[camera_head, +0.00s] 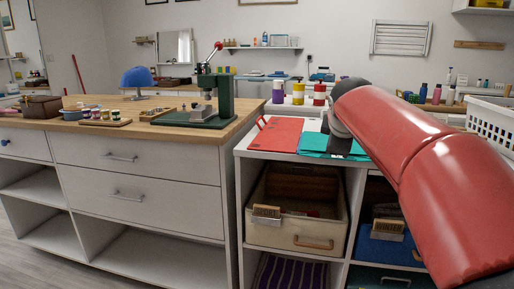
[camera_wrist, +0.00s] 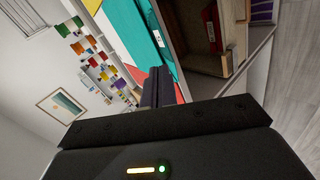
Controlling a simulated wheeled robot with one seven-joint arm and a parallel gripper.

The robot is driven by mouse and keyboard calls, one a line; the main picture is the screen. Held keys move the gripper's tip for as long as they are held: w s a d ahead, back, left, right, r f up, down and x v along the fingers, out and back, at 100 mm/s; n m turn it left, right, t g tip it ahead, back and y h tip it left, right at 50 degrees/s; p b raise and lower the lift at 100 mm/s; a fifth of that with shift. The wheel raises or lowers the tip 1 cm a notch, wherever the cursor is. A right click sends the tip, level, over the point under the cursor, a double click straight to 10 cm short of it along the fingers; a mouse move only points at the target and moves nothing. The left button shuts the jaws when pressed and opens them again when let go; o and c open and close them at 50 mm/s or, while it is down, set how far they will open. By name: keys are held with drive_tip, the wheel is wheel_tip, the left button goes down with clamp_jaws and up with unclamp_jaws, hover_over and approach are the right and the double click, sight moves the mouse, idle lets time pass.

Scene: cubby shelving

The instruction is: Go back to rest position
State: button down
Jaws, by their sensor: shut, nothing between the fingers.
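My red arm comes in from the right in the head view. My gripper (camera_head: 340,146) is the dark shape at its end, low over or in front of the teal folder (camera_head: 320,143) on the cubby top. I cannot tell whether it touches the folder. In the wrist view the dark fingers of my gripper (camera_wrist: 158,72) are together with nothing between them. The teal folder (camera_wrist: 135,30) shows just beyond them there.
A red folder (camera_head: 278,134) lies left of the teal one. Below are a beige bin (camera_head: 320,233) and a blue bin (camera_head: 385,248) in cubbies. A wooden-topped cabinet with a green press (camera_head: 212,112) stands left. A white basket (camera_head: 490,118) is at right.

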drive_tip(key=s+a+f+m+g+y, duration=0.1)
drive_tip(key=s+f+m, duration=0.3)
drive_tip(key=s+f, duration=0.3)
drive_tip(key=s+a+f+m+g, duration=0.1)
drive_tip(key=s+f+m, duration=0.3)
drive_tip(key=s+f, duration=0.4)
drive_tip(key=s+a+f+m+g+y, duration=0.1)
drive_tip(key=s+f+m, duration=0.4)
drive_tip(key=s, duration=1.2)
wheel_tip(320, 180, down, 2)
drive_tip(key=shift+s+a+f+g+y, duration=0.2)
drive_tip(key=shift+a+g+y, duration=0.1)
drive_tip(key=shift+a+g, duration=0.35)
drive_tip(key=c, duration=2.1)
unclamp_jaws()
drive_tip(key=shift+c, duration=0.2)
